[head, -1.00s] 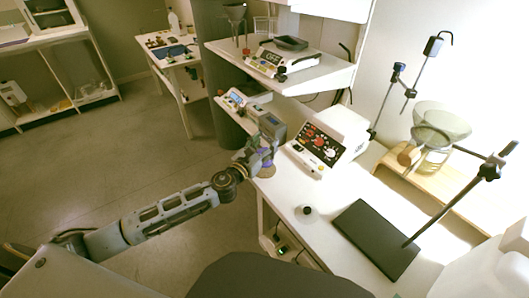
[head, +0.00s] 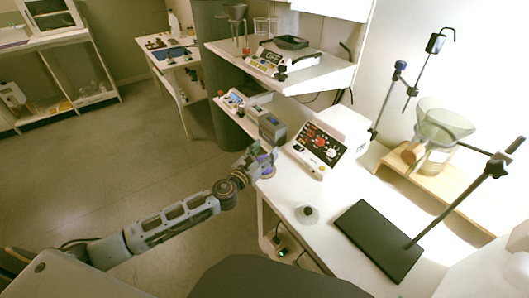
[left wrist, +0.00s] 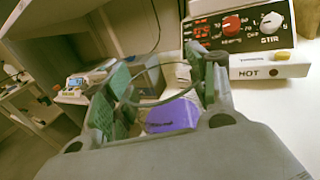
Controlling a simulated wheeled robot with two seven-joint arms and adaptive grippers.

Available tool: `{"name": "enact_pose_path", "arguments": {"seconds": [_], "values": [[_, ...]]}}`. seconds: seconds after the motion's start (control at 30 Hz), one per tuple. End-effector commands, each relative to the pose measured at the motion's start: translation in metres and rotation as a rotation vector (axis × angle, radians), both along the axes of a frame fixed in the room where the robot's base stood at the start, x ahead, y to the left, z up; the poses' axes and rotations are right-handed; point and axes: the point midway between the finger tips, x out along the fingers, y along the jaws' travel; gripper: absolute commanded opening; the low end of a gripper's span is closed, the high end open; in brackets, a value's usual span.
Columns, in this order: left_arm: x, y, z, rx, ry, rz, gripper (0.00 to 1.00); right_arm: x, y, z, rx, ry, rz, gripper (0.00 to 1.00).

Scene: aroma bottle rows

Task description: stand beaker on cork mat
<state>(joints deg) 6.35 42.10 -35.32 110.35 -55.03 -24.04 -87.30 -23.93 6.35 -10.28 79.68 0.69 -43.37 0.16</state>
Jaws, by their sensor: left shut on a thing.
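My left gripper (head: 262,161) is at the near left edge of the white bench, in front of the stirrer. It is shut on a small beaker with purple in it. In the left wrist view the clear beaker, with its dark curved rim and purple (left wrist: 173,116) lower part, sits between the green finger pads (left wrist: 165,88). My right gripper is not in view.
The white stirrer (head: 322,147) stands close to the right of the gripper, and a grey device (head: 272,128) is behind it. A small grey-topped item (head: 307,213) and a black stand base (head: 378,238) are nearer. A shelf (head: 290,73) with a balance hangs above.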

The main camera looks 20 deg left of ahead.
Motion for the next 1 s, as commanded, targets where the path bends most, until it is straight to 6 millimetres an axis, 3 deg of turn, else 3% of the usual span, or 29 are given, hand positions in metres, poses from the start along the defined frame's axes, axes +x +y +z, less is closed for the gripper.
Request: {"name": "enact_pose_path", "arguments": {"seconds": [0.33, 0.37, 0.53, 1.0], "values": [[0.0002, -0.0001, -0.0015, -0.001, -0.002, 0.000, 0.10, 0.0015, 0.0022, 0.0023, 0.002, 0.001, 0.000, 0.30], [0.0000, 0.0000, -0.0024, 0.000, 0.000, 0.000, 0.59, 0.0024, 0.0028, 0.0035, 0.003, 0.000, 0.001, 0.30], [0.0000, -0.0001, -0.0021, 0.000, 0.000, 0.000, 0.79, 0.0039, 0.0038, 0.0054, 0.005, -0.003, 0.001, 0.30], [0.0000, -0.0001, -0.0009, 0.000, 0.000, 0.000, 0.79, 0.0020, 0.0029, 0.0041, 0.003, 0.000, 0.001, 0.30]]}}
